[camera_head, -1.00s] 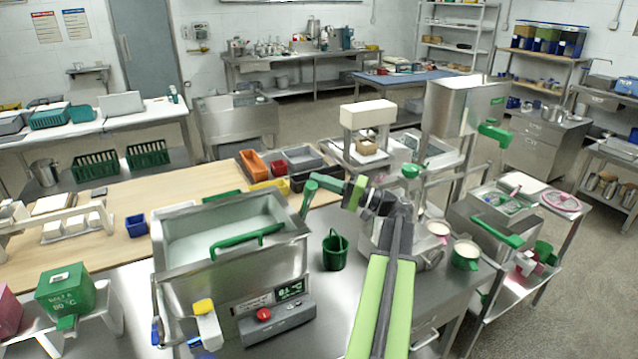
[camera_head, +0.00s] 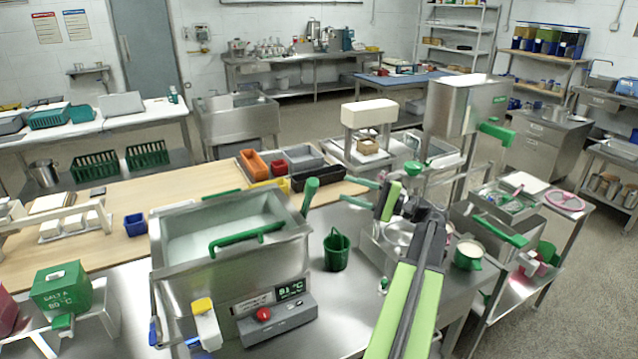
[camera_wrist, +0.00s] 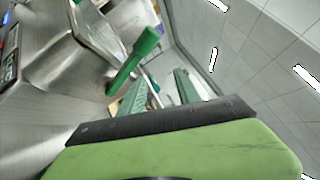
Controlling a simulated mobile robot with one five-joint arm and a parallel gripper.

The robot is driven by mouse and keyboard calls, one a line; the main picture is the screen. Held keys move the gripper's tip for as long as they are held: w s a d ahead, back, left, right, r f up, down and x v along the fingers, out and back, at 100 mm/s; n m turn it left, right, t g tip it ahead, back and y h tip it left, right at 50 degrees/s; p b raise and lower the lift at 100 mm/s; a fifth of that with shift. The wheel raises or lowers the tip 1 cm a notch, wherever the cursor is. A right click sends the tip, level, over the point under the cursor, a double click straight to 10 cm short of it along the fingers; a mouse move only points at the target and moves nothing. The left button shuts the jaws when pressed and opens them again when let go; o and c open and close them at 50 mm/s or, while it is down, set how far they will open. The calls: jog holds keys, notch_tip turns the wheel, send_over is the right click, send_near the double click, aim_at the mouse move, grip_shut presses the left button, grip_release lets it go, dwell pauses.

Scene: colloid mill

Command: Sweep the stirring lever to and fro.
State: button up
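The stirring lever, a green upright grip (camera_head: 309,196), stands at the right end of the steel bath tank (camera_head: 285,262), leaning slightly right. In the wrist view the green lever (camera_wrist: 135,60) shows left of centre, with its foot partly hidden. My gripper (camera_head: 358,192) is to the right of the lever in the head view, its two green fingers apart and pointing left towards it. There is a clear gap between fingertips and lever. In the wrist view my gripper (camera_wrist: 160,92) shows its fingers spread, with nothing visibly held between them.
A green bucket (camera_head: 336,251) stands on the steel table below and left of my gripper. A steel hopper machine (camera_head: 462,110) rises behind. Coloured bins (camera_head: 300,157) sit behind the tank.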

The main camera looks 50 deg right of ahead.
jog(key=shift+o, duration=1.1)
jog(key=s+a+m+p, duration=0.1)
jog(key=m, duration=0.2)
jog(key=s+a+m+g+p, duration=0.1)
jog(key=m, duration=0.2)
jog(key=s+a+r+m+p, duration=0.1)
jog(key=a+m+p, duration=0.1)
jog(key=m, duration=0.1)
jog(key=shift+s+h, duration=0.3)
notch_tip(320, 180, up, 2)
jog(key=m+h+p, duration=0.1)
jog(key=m+p, duration=0.1)
jog(key=p, duration=0.2)
send_over(307, 202)
jog(key=a, duration=0.1)
jog(key=shift+w+r+g, duration=0.15)
jog(key=shift+w+g, duration=0.05)
jog(key=shift+g, duration=0.1)
jog(key=shift+c, duration=0.4)
grip_shut()
